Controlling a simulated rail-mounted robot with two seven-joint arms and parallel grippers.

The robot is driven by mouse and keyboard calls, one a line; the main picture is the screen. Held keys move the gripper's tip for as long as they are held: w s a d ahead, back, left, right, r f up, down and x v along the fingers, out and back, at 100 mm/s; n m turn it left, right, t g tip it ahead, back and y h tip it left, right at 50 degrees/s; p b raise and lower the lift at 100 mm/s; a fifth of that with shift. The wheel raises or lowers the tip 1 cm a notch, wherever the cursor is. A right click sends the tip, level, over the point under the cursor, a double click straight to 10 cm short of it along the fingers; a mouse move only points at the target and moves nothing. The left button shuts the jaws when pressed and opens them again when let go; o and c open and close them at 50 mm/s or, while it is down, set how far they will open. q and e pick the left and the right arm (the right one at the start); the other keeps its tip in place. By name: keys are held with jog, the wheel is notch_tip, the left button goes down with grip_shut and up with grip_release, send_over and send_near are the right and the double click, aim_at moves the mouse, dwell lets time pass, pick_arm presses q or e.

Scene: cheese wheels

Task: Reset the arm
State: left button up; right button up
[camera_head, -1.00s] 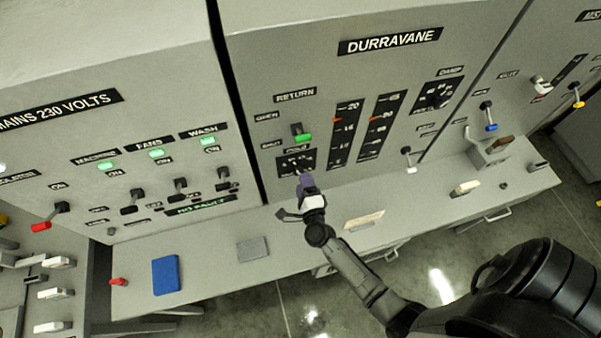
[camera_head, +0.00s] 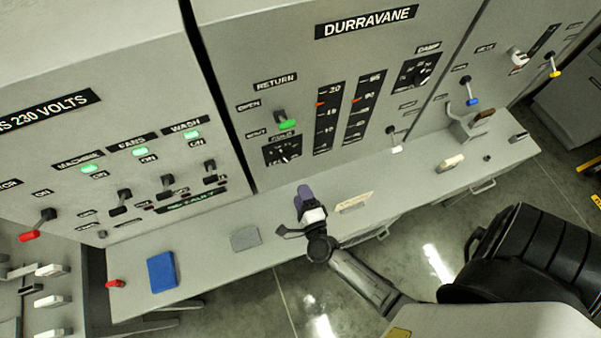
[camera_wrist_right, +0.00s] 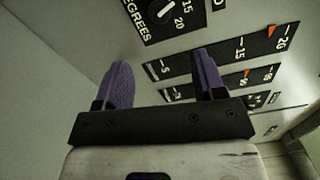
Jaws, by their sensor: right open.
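My right arm comes in from the lower right in the head view. Its gripper (camera_head: 304,192) has purple fingers and hangs over the narrow grey ledge, in front of the DURRAVANE panel (camera_head: 225,70). In the right wrist view the gripper (camera_wrist_right: 162,85) is open, with nothing between its two purple fingers. The panel with a black dial (camera_wrist_right: 168,10) and slotted scales lies beyond the fingers. The fingers look clear of the panel, though the exact gap is hard to tell. My left gripper is not in view.
The ledge (camera_head: 215,262) holds a blue block (camera_head: 162,272), a grey pad (camera_head: 245,238) and a cream block (camera_head: 450,163). A green-tipped RETURN lever (camera_head: 287,123) and a white-tipped lever (camera_head: 396,148) stick out of the panel.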

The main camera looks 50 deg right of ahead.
dwell(0.3)
jog(key=s+a+f+n+g+y, duration=0.15)
jog(key=a+n+g+y, duration=0.45)
jog(key=a+n+y, duration=1)
jog(key=s+d+r+n+g+h, duration=0.3)
jog(key=s+d+n+h, duration=0.1)
jog(key=s+d+n, duration=0.1)
jog(key=s+d+r+n+g+h, duration=0.3)
jog(key=s+d+n, duration=0.3)
jog(key=s, duration=0.4)
jog(key=shift+d+r+g+h, duration=0.3)
jog(key=shift+d+r+h, duration=0.2)
jog(key=shift+r, duration=0.3)
jog(key=shift+s, duration=0.1)
